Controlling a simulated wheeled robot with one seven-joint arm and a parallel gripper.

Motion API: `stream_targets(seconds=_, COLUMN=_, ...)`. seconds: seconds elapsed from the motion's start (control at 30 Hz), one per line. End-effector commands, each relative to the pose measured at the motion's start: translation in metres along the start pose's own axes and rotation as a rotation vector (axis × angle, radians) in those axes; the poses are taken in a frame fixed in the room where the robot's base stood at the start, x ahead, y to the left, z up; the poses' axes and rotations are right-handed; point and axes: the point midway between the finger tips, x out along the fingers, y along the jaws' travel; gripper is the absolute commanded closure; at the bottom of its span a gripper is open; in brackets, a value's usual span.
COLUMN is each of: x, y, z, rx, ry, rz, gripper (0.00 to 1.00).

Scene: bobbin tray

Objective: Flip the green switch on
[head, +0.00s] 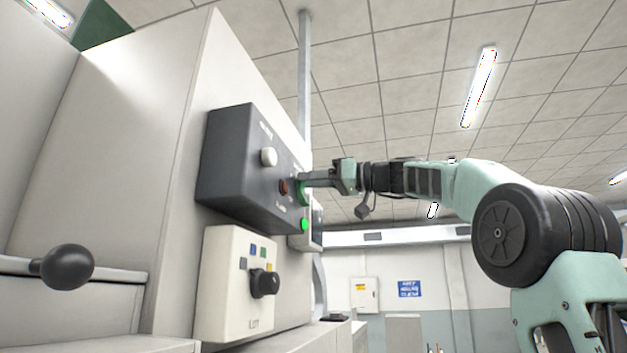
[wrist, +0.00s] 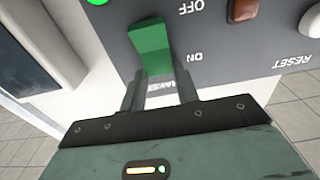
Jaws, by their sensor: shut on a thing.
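The green switch (wrist: 152,48) is a flat green lever on the dark control panel (wrist: 225,50). The wrist view is turned upside down, with the labels OFF and ON beside the lever. In the head view my gripper (head: 305,181) reaches in from the right to the panel's face, and the green switch (head: 302,194) shows only in part at the fingertips.
A brown-red button (head: 284,187) and a white knob (head: 268,156) sit close beside the switch. A green lamp (head: 304,224) is lit just below. A pale box with a black rotary knob (head: 264,283) stands lower. A black ball handle (head: 67,267) is at left. Room is free at right.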

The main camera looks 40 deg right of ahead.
Motion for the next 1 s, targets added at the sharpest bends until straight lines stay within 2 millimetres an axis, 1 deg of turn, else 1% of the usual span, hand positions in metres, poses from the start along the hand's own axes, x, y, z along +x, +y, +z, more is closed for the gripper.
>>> stream_targets(seconds=0.03, x=0.000, y=0.000, z=-0.001, rx=-0.001, ry=0.003, rz=0.001, gripper=0.92)
stream_targets(seconds=0.07, x=0.000, y=0.000, z=-0.001, rx=-0.001, ry=0.003, rz=0.001, gripper=0.66)
stream_targets(seconds=0.1, x=0.000, y=0.000, z=-0.001, rx=-0.001, ry=0.003, rz=0.001, gripper=0.55)
stream_targets(seconds=0.13, x=0.000, y=0.000, z=-0.001, rx=-0.001, ry=0.003, rz=0.001, gripper=0.47)
stream_targets(seconds=0.43, x=-0.001, y=0.000, z=0.000, rx=-0.001, ry=0.002, rz=0.001, gripper=0.47)
stream_targets(seconds=0.57, x=-0.011, y=0.001, z=0.003, rx=-0.001, ry=0.003, rz=0.004, gripper=0.47)
stream_targets(seconds=0.67, x=-0.027, y=0.001, z=0.005, rx=-0.002, ry=0.003, rz=0.004, gripper=0.47)
stream_targets(seconds=1.0, x=-0.107, y=0.002, z=0.005, rx=-0.003, ry=0.004, rz=0.006, gripper=0.47)
